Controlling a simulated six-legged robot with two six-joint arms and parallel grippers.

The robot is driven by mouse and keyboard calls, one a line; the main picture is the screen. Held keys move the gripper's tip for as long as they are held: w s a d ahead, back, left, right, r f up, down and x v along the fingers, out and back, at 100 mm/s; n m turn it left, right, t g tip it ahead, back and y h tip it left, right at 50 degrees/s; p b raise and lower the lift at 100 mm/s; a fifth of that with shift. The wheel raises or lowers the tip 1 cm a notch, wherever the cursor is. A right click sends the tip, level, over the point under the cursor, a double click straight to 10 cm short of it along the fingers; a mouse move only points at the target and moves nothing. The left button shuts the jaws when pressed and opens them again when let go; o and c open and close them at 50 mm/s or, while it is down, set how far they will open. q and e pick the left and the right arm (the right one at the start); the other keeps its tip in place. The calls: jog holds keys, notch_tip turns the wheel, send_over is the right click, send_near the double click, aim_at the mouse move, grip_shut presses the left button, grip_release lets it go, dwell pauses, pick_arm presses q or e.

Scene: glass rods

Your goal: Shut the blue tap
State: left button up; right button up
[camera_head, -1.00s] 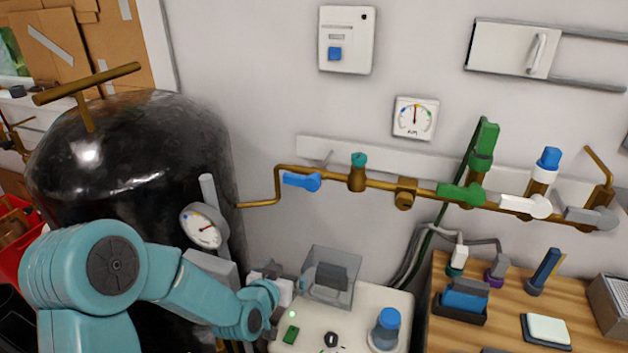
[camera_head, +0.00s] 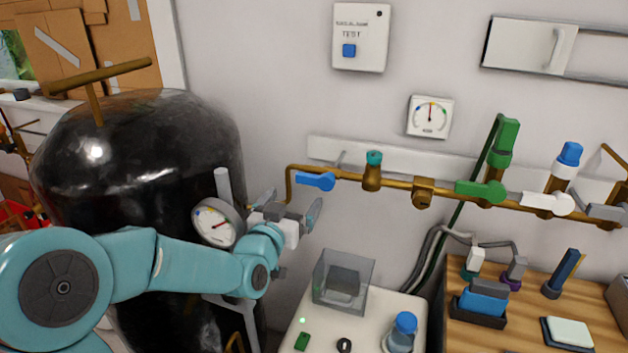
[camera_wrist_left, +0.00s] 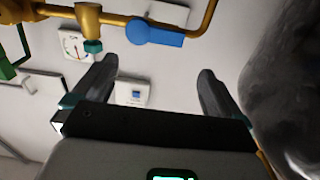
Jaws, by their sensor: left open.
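The blue tap (camera_head: 315,181) is a blue lever at the left end of the brass pipe (camera_head: 400,184) on the wall. Its lever lies roughly level, along the pipe, pointing left in the head view. My left gripper (camera_head: 292,207) is just below and left of it, apart from it. In the left wrist view the blue tap (camera_wrist_left: 155,33) shows beyond the fingertips, between and above them. The left gripper (camera_wrist_left: 157,70) is open with nothing between its fingers. My right gripper is in neither view.
A black tank (camera_head: 130,160) with a round gauge (camera_head: 217,224) stands left, close beside my left gripper. Along the pipe are a teal-topped valve (camera_head: 373,170), a green tap (camera_head: 480,190) and a white tap (camera_head: 548,202). A clear box (camera_head: 343,282) stands on the white bench below.

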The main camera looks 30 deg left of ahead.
aim_at(310, 178)
pick_arm(q)
jog(key=p+x, duration=0.3)
jog(key=x, duration=0.8)
jog(key=shift+w, duration=0.35)
jog(key=shift+c, duration=0.3)
